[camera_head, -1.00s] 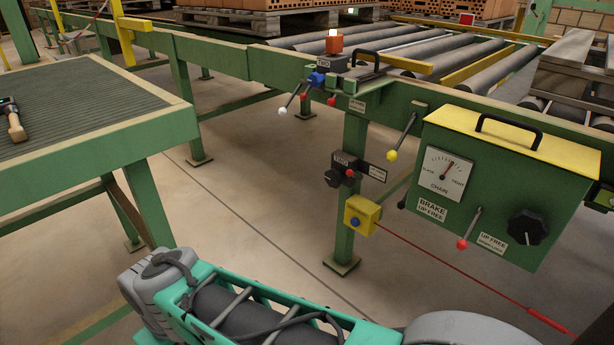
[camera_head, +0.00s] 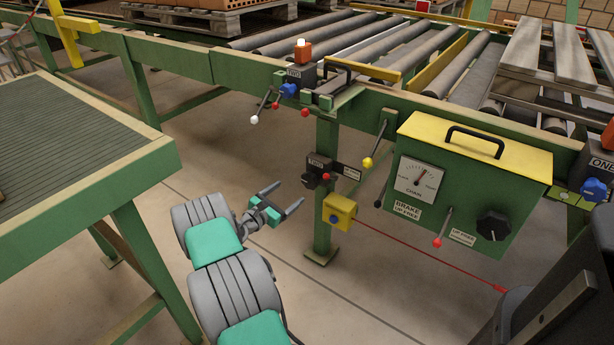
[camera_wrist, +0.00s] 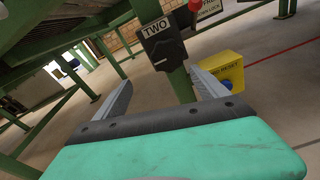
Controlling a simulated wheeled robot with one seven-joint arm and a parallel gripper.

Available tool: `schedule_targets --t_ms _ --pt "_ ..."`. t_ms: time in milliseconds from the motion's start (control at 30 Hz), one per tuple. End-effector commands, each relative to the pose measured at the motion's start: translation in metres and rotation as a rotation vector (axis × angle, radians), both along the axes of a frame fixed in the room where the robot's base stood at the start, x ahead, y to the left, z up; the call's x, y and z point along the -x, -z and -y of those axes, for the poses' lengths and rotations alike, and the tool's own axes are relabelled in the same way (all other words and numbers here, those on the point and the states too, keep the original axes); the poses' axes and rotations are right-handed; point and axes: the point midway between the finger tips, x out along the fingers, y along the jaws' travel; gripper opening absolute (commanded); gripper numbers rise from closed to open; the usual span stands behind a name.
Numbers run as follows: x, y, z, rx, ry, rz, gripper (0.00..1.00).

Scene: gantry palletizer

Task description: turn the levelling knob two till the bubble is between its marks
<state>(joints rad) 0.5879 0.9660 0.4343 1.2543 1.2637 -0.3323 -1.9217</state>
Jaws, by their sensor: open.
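Two controls carry a TWO label. One is a blue knob (camera_head: 289,90) under a dark plate on the conveyor's side rail. The other is a dark box with a black knob (camera_head: 310,181) on the green leg below. I cannot tell from the labels which is the levelling knob. No bubble or marks can be made out. My gripper (camera_head: 288,193) is open and empty, left of the leg and close to the lower box. In the wrist view, the dark TWO box (camera_wrist: 162,46) lies ahead, beyond and between the spread fingers (camera_wrist: 165,88).
A yellow box with a blue button (camera_head: 340,212) sits on the leg, right of my gripper, with a red cord running right. A green brake box (camera_head: 460,195) with levers stands further right. A blue knob labelled ONE (camera_head: 593,189) is at far right. A ribbed table (camera_head: 70,150) is left.

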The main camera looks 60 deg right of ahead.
Motion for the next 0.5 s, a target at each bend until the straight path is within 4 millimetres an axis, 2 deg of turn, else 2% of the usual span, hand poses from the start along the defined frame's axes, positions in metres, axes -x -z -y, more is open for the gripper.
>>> schedule_targets --t_ms 33,133,267,500 --pt "0.011 0.002 0.006 0.026 0.001 -0.092 0.83" --pt "0.022 0.004 0.013 0.063 -0.002 -0.207 0.83" --pt "0.026 0.006 0.028 0.071 0.000 -0.227 0.83" --pt "0.034 0.007 0.073 0.069 0.001 -0.224 0.83"
